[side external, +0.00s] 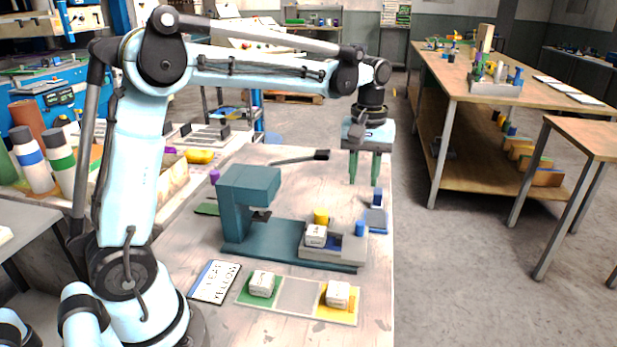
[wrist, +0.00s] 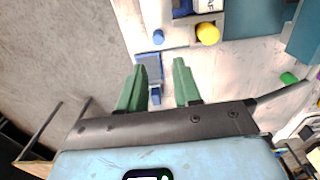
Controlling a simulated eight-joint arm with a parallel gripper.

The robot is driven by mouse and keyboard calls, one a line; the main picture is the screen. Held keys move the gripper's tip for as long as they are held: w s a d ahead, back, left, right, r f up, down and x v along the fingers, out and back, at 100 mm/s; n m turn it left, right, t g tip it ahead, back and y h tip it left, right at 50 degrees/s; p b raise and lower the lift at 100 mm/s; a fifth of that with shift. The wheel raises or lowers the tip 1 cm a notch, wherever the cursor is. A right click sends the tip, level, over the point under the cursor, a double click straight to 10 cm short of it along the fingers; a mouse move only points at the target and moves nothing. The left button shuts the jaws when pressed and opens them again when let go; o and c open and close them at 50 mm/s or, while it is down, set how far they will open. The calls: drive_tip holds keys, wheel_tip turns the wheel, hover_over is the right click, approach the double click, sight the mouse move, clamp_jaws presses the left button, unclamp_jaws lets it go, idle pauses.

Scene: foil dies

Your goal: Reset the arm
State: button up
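My gripper (side external: 364,182) hangs fingers down above the far right part of the worktable. Its two green fingers are apart with nothing held between them. In the wrist view the open fingers (wrist: 159,78) frame a small blue block with a peg (wrist: 155,95) on the table below. That blue piece (side external: 377,198) stands beside the press, below the gripper. The teal press (side external: 245,205) has a grey fixture (side external: 325,252) on its base, holding a white die (side external: 315,235), with a yellow knob (side external: 321,216) and a blue knob (side external: 360,228).
A mat with green, grey and yellow fields (side external: 297,296) lies in front; white dies stand on green (side external: 262,284) and yellow (side external: 338,294). A lettered card (side external: 215,282) lies left of it. A dark-handled tool (side external: 300,158) lies behind the press.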

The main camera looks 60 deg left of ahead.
drive_tip(key=shift+s+r, duration=0.1)
drive_tip(key=shift+r, duration=0.05)
drive_tip(key=s+d+f+m+t, duration=0.1)
drive_tip(key=s+m+t, duration=0.2)
drive_tip(key=s, duration=0.4)
drive_tip(key=s+d+f+m+t, duration=0.1)
drive_tip(key=s+d+m+t, duration=0.1)
drive_tip(key=s+m+t, duration=0.2)
drive_tip(key=s+m, duration=0.2)
drive_tip(key=s, duration=0.2)
drive_tip(key=shift+d+f, duration=0.15)
drive_tip(key=shift+d, duration=0.1)
